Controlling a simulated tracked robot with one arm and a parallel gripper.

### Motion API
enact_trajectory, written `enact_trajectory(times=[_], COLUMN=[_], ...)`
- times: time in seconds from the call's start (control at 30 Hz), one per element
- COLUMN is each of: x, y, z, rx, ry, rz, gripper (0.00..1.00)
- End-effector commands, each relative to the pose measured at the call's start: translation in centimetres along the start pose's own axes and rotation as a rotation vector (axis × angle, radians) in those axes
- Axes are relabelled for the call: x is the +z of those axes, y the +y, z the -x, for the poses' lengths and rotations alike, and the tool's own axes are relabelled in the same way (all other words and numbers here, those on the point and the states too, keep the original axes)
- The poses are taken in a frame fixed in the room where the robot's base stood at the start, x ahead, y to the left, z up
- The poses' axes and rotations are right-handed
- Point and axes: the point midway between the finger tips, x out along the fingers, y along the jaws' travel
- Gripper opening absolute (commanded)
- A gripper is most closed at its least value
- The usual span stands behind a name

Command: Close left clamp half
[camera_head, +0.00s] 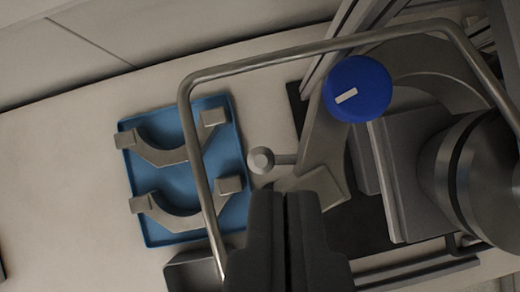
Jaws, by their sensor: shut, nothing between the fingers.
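My gripper (284,196) is at the bottom middle, shut and empty, with its two dark fingers side by side. Two grey half-ring clamp pieces lie in a blue tray to the left: an upper one (163,156) and a lower one (176,222). They are apart from my fingers. Just above my fingertips is a small round metal knob (261,160) on a short stem. The reactor (470,178) is at the right edge, partly cut off. I cannot tell which piece is the left clamp half, and my fingers hide part of the area below the knob.
A bent metal rod (310,48) arches across the view, over the tray's right part and the reactor. A blue dial (357,89) with a white mark sits at upper right. The blue tray (236,120) lies on a pale bench, which is clear at far left.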

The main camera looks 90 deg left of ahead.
Motion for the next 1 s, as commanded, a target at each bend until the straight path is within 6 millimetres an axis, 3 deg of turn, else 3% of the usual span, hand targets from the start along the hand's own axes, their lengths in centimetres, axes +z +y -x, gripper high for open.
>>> enact_trajectory(times=[0.23, 0.67, 1.0], x=[1.0, 1.9, 2.9], y=[-0.9, -1.3, -1.3], z=[-3.8, -6.7, -12.1], rx=[0.008, 0.008, 0.007], ry=[-0.154, -0.19, -0.19], rz=[-0.016, -0.02, -0.018], gripper=[0.0, 0.0, 0.0])
